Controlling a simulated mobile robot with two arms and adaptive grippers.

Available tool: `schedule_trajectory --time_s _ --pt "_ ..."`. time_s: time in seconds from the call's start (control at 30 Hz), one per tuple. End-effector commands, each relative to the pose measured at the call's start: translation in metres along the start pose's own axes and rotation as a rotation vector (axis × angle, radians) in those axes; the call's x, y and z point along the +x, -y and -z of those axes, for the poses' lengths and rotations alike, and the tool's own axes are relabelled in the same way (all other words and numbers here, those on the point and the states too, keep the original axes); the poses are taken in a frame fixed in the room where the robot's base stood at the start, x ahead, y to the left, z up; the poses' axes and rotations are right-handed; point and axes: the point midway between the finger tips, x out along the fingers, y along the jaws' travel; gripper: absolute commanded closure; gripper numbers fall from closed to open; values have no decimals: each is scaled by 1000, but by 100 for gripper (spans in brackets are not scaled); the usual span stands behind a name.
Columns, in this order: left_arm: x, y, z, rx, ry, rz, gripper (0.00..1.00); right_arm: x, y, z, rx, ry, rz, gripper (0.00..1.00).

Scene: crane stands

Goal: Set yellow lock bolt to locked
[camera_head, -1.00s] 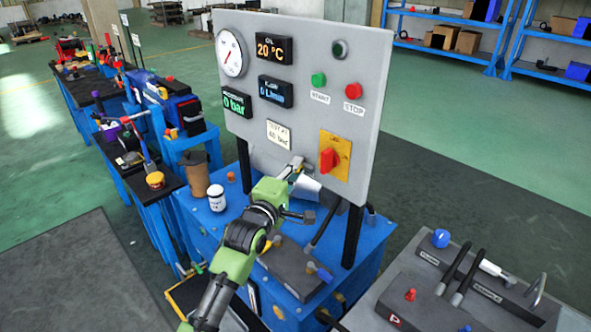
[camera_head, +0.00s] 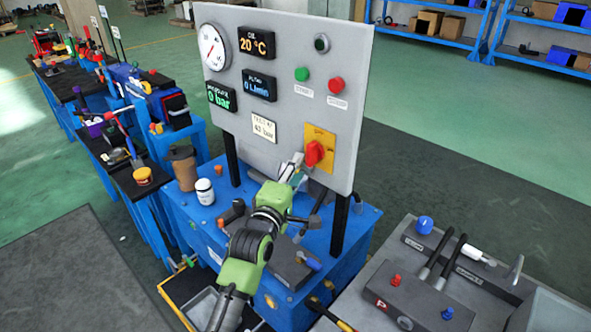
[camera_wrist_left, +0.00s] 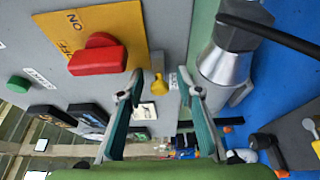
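A small yellow knob (camera_wrist_left: 186,80), which looks like the yellow lock bolt, shows in the left wrist view beside the lower edge of the grey panel (camera_wrist_left: 165,25). I cannot make out the bolt there. My right gripper is not in view.
A metallic cylinder (camera_wrist_left: 222,65) with a dark lever stands right of the fingers in the wrist view. A white jar (camera_head: 205,191) and a brown cup (camera_head: 184,168) stand on the blue bench. A grey bench (camera_head: 350,318) with levers and knobs is at the lower right.

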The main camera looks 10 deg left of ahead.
Motion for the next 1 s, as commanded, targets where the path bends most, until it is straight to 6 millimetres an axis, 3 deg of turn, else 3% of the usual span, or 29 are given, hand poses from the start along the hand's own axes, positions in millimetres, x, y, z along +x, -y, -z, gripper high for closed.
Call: schedule_trajectory --time_s 0.27,0.37,0.7,1.0 --pt "-6 0 1 1 -2 -1 67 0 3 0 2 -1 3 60" --pt "-18 0 1 -1 -2 -1 67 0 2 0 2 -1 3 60" --pt "-88 1 0 0 -1 1 67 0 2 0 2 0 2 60" --pt "-119 0 0 1 0 0 67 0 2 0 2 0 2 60"
